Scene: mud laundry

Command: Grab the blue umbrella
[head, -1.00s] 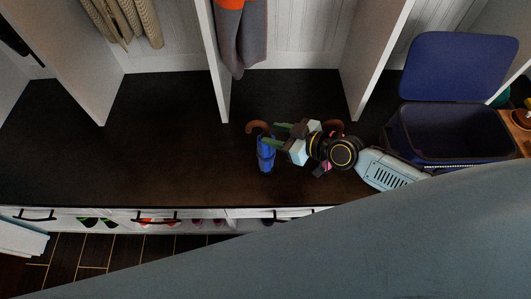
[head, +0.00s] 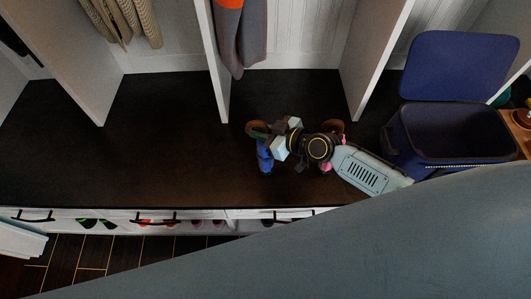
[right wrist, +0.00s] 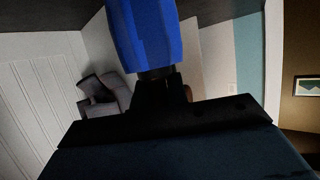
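The blue umbrella (head: 265,158) stands on the dark bench top, with its brown curved handle (head: 256,127) uppermost. My right gripper (head: 262,136) is at the umbrella's upper part, just below the handle, and overlaps it in the head view. In the right wrist view the blue umbrella (right wrist: 145,35) fills the top middle, close before the black gripper body. Whether the fingers are closed on it is hidden. My left gripper is in neither view.
A second umbrella with a brown handle (head: 332,127) and pink parts is partly hidden behind my right arm. An open blue bin (head: 455,163) stands at the right. White dividers (head: 216,65) rise at the back. The bench's left part is clear.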

